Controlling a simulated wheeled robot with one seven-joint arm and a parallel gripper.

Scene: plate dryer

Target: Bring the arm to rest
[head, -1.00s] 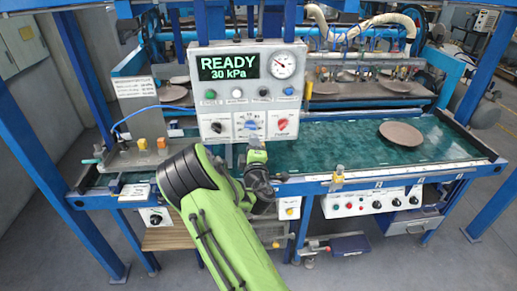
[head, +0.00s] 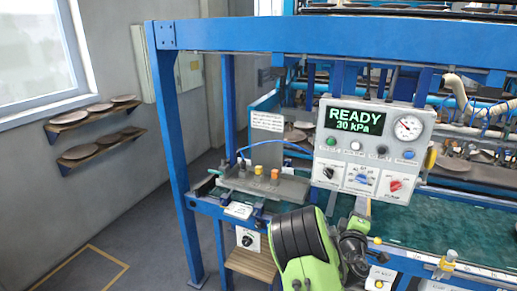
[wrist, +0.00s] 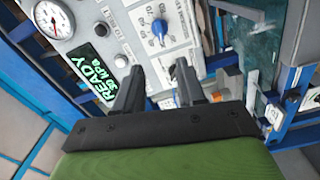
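My green arm (head: 308,262) enters at the bottom of the head view, right of centre. My gripper (head: 358,226) is in front of the machine, below the control panel (head: 366,150). In the wrist view, the two dark fingers of my gripper (wrist: 156,80) stand apart with nothing between them. Behind them in that view are the panel's blue knob (wrist: 160,28), the READY display (wrist: 92,76) and the gauge (wrist: 53,18). The panel reads READY, 30 kPa. I cannot tell the exact distance from fingers to panel.
The blue frame (head: 176,160) of the machine surrounds the panel, with a post left of my arm. The green belt (head: 445,228) lies to the right. Wall shelves (head: 100,140) with several plates are at the left. Open floor (head: 150,240) lies between them.

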